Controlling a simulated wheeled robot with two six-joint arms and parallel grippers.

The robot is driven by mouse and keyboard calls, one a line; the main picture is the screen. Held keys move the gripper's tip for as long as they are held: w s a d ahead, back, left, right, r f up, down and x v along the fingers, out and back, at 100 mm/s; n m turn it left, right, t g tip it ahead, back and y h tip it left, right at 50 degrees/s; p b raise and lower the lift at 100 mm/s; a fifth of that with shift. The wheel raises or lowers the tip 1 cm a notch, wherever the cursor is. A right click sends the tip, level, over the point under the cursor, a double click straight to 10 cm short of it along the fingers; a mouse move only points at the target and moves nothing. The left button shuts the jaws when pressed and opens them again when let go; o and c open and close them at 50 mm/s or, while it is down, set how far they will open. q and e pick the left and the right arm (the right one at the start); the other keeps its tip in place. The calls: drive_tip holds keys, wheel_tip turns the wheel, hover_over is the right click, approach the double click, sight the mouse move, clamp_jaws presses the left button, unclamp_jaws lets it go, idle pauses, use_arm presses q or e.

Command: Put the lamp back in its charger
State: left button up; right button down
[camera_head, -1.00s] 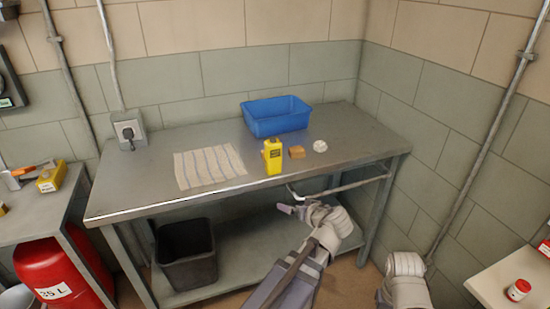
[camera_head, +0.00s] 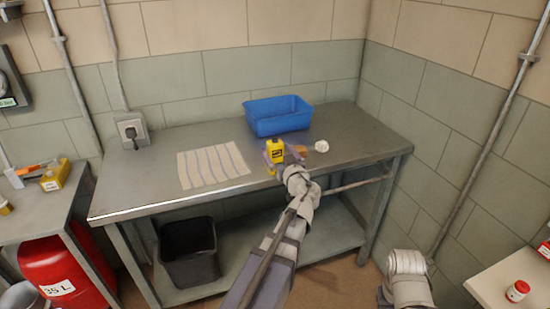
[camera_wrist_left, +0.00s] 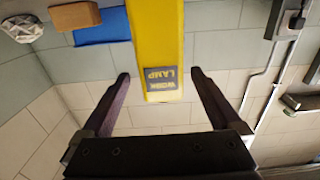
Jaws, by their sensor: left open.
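The yellow work lamp (camera_head: 276,147) stands upright on the grey metal bench near its front edge. My left gripper (camera_head: 277,157) is at the lamp, its arm reaching up from below. In the left wrist view the lamp (camera_wrist_left: 159,45) appears upside down with its "WORK LAMP" label, between the two dark fingers of the open gripper (camera_wrist_left: 160,75). A gap shows on each side of it. I cannot make out a charger for certain; a dark device (camera_head: 10,88) with a green mark is cut off at the left wall. My right gripper's fingers do not show.
Behind the lamp is a blue bin (camera_head: 278,116). An orange-brown block (camera_head: 322,146) and a white crumpled ball (camera_head: 318,161) are close on its right. A striped cloth (camera_head: 211,167) lies to its left. A wall socket (camera_head: 132,131) holds a black plug.

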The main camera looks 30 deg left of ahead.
use_arm(q)
drive_tip(key=shift+x, duration=2.65)
drive_tip(key=shift+s+r, duration=0.1)
clamp_jaws()
